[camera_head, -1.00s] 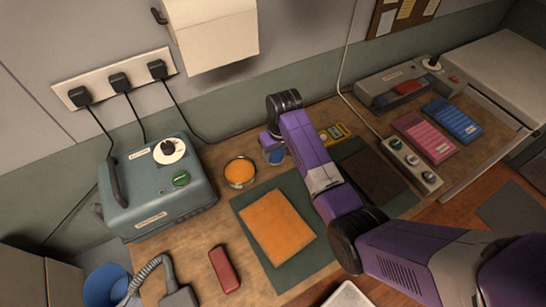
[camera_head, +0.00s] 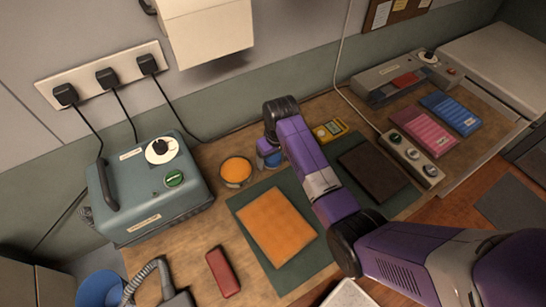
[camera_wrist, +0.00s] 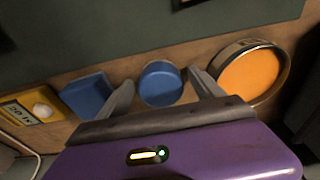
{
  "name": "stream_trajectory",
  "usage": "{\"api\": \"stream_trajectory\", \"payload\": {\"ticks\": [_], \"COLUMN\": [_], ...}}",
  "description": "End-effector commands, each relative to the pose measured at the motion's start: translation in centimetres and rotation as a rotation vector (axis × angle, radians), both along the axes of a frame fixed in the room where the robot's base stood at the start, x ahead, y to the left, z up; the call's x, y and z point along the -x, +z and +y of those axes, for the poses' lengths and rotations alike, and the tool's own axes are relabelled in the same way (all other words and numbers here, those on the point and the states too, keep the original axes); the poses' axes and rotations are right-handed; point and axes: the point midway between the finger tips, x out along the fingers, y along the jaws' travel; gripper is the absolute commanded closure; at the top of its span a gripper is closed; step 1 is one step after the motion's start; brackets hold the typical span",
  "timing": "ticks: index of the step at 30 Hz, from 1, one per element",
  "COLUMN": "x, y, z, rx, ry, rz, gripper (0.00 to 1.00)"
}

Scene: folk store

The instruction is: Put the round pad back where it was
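A round blue pad (camera_wrist: 160,83) shows in the wrist view, between the two fingers of my gripper (camera_wrist: 163,82). The fingers are apart, one on each side of it, with a visible gap on both sides. A round orange pad (camera_wrist: 249,77) sits in a metal tin (camera_wrist: 284,75) to the right of the fingers. In the head view the orange pad (camera_head: 236,169) is left of my gripper (camera_head: 270,150). There, my wrist hides part of the blue things below it. A blue block (camera_wrist: 88,95) lies left of the fingers in the wrist view.
An orange square sheet (camera_head: 277,227) lies on a green mat (camera_head: 316,254). A yellow device (camera_head: 329,130) is right of my gripper, near a dark mat (camera_head: 373,172). A teal machine (camera_head: 150,190) stands at the left and a red block (camera_head: 223,272) in front.

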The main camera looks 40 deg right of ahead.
Motion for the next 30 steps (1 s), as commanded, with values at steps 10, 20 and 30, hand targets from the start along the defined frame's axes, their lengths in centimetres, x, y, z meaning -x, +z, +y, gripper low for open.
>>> {"api": "stream_trajectory", "payload": {"ticks": [10, 20, 30], "x": [0.0, 0.9, 1.6], "y": [1.1, 7.5, 11.8], "z": [0.0, 0.2, 0.3], "rx": [0.0, 0.001, 0.0], "ry": [0.0, 0.0, 0.0], "rz": [-0.002, -0.005, -0.001], "gripper": [0.23, 0.23, 0.23]}}
